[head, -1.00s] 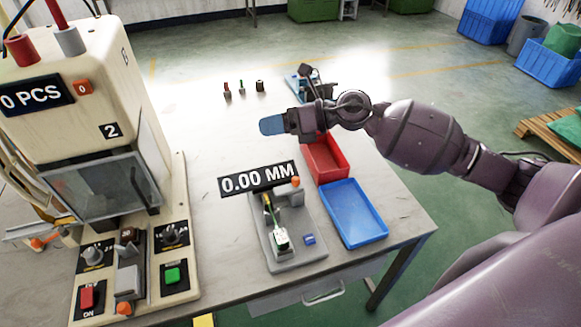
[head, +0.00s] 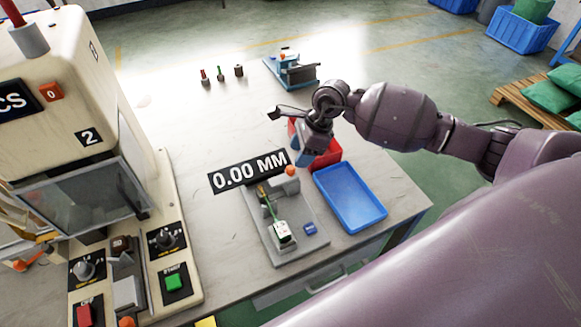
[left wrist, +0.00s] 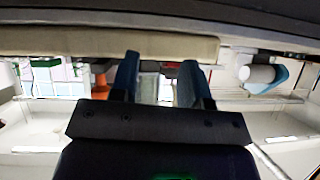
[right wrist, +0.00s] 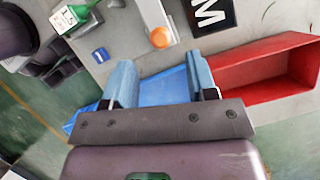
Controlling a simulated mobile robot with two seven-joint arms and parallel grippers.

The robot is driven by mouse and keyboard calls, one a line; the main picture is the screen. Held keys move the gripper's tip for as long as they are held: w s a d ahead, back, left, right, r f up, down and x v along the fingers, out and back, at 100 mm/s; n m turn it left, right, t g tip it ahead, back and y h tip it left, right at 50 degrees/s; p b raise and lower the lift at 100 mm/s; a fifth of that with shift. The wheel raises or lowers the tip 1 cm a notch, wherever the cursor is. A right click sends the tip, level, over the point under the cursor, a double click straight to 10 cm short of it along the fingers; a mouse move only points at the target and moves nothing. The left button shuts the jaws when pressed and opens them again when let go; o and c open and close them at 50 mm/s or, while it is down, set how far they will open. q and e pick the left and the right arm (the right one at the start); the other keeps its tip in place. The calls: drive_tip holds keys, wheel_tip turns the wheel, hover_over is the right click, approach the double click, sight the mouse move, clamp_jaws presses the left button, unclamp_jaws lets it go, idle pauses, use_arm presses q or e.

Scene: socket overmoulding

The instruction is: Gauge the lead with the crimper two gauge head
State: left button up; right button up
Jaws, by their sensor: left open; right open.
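The grey gauge fixture (head: 300,250) stands on the table under a "0.00 MM" display (head: 248,172). It has an orange knob (head: 290,171) and a small blue button (head: 310,229). The lead, a green wire with a white block (head: 282,233) at its near end, lies along the fixture; it also shows in the right wrist view (right wrist: 68,18). My right gripper (head: 302,158) is open, above the table behind the fixture; in its wrist view its blue fingers (right wrist: 162,82) are apart and empty. My left gripper (left wrist: 158,82) is open and empty, seen only in its wrist view.
The cream machine marked 2 (head: 85,100) stands at left. A blue tray (head: 350,198) and a red tray (head: 328,155) sit right of the fixture. Three small pegs (head: 220,74) and a second device (head: 291,70) stand at the back. The table between is clear.

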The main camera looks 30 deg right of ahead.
sight(291, 168)
drive_tip(key=x, duration=0.6)
drive_tip(key=shift+a+f, duration=0.15)
drive_tip(key=shift+f, duration=0.05)
clamp_jaws()
drive_tip(key=a, duration=0.4)
drive_tip(key=shift+w+a+f, duration=0.1)
drive_tip(key=shift+w+a, duration=0.05)
drive_tip(key=shift+w, duration=0.05)
drive_tip(key=shift+s+a, duration=0.15)
drive_tip(key=shift+a, duration=0.05)
